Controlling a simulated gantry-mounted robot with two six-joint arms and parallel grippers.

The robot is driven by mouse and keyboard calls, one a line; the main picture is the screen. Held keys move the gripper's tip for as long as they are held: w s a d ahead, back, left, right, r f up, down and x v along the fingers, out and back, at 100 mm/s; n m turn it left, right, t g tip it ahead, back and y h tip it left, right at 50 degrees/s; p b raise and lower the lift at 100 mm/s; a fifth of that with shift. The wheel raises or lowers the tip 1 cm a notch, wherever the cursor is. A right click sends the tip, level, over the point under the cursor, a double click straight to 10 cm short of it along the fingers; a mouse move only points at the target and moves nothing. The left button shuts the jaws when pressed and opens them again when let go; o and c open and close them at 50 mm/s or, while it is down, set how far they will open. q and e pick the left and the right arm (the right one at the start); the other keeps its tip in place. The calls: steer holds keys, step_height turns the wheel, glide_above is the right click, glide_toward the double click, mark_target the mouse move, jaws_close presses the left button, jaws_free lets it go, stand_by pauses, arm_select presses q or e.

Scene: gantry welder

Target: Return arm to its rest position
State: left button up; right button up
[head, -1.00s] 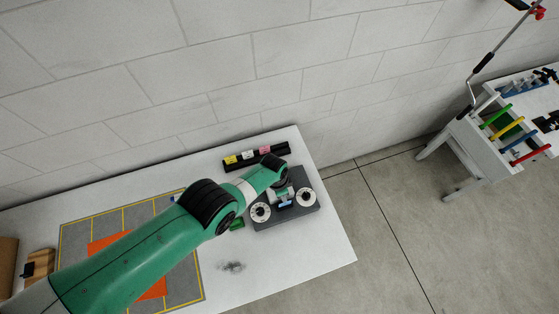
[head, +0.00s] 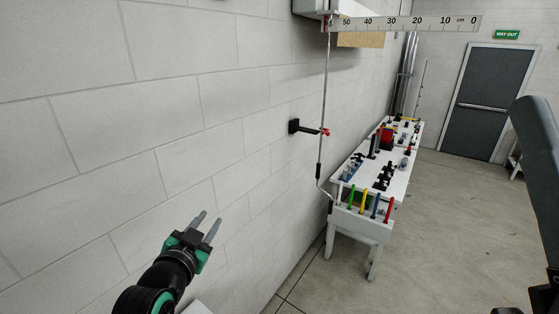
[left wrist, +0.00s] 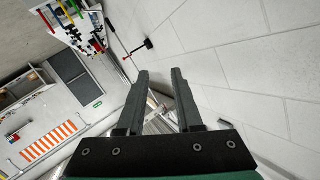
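My left gripper (head: 206,228) is raised at the lower left of the head view, in front of the block wall. Its two fingers point up and stand apart with nothing between them. The left wrist view also shows the open, empty fingers (left wrist: 160,82), with the wall and floor beyond them. My right gripper does not show; a dark shape at the right edge of the head view cannot be made out clearly.
A white bench (head: 359,225) with coloured handles and tools stands along the wall (head: 170,120). A black wall bracket (head: 306,128) with a red tip and a hanging rod (head: 323,110) are nearer. Open floor (head: 440,240) lies to the right, before a grey door (head: 492,103).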

arm_select(q)
steer(key=s+r+n+t, duration=0.1)
steer(key=s+r+t, duration=0.2)
steer(key=s+r, duration=0.55)
steer(key=s+r+n+t, duration=0.1)
steer(key=s+r+t, duration=0.25)
steer(key=r, duration=0.95)
steer(key=s+r+n+t, duration=0.1)
steer(key=s+r+t, duration=0.1)
steer(key=s+r, duration=0.2)
steer(key=s+a+r+n+t, duration=0.1)
steer(key=s+r, duration=0.4)
steer(key=s, duration=0.5)
steer(key=shift+s+a+r+n+t+h, duration=0.3)
steer(key=shift+n+t, duration=0.3)
steer(key=shift+t, duration=0.45)
step_height(320, 180, down, 36)
steer(key=b, duration=3.6)
steer(key=shift+f, duration=0.25)
